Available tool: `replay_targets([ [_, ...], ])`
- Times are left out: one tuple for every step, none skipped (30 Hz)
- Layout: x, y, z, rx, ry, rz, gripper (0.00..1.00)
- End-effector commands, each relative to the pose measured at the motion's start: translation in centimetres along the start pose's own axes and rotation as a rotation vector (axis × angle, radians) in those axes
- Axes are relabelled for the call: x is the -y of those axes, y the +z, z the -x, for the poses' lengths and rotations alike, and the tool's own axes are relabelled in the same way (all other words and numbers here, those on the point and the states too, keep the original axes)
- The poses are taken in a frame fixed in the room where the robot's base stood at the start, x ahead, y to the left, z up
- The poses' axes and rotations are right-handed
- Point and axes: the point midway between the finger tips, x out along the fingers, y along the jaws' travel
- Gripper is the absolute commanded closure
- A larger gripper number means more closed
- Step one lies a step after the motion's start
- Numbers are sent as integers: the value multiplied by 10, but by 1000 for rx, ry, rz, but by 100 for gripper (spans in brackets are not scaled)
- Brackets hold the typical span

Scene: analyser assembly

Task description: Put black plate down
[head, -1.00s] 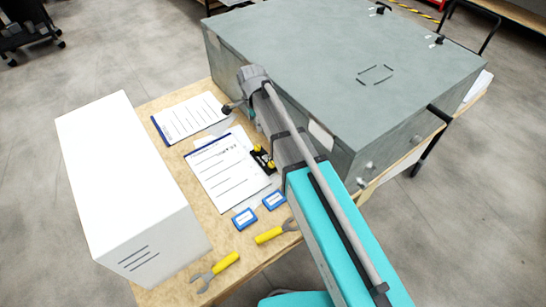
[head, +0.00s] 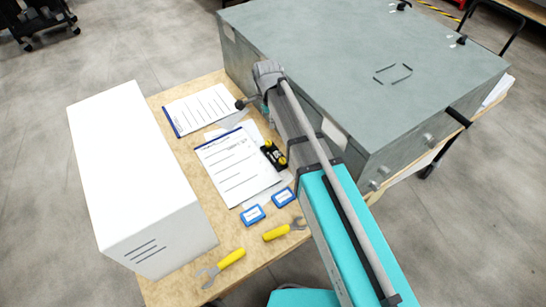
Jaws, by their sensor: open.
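A small black piece (head: 271,155), which looks like the black plate, shows at the edge of the right-hand clipboard, beside my arm. Yellow parts sit at its upper and right ends. I cannot tell whether these belong to it or are the fingertips of my gripper. My arm reaches over the gap between the table and the grey cabinet, and its grey far joint is near the cabinet's left edge. The arm hides most of the wrist and gripper. Nothing is visibly held, and contact between the black piece and the table is too small to make out.
A big grey cabinet (head: 350,60) stands right of my arm. A white box (head: 135,175) stands on the table's left. Between them lie two clipboards (head: 197,108) (head: 235,172), blue-edged cards (head: 253,215) and yellow-handled wrenches (head: 232,257) (head: 277,233). Bare wood shows at the front.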

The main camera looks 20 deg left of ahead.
Motion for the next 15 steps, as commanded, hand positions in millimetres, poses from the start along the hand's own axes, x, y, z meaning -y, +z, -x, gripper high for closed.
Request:
replay_targets([
  [0,0,-7,0,0,1,24],
  [0,1,-9,0,0,1,24],
  [0,1,-12,0,0,1,24],
  [0,1,-15,0,0,2,24],
  [0,1,-17,0,0,2,24],
  [0,1,-20,0,0,2,24],
  [0,1,-22,0,0,2,24],
  [0,1,-25,0,0,2,24],
  [0,2,-28,0,0,2,24],
  [0,2,-30,0,0,2,24],
  [0,2,-32,0,0,2,24],
  [0,2,-35,0,0,3,24],
  [0,2,-38,0,0,3,24],
  [0,2,-40,0,0,3,24],
  [0,2,-43,0,0,3,24],
])
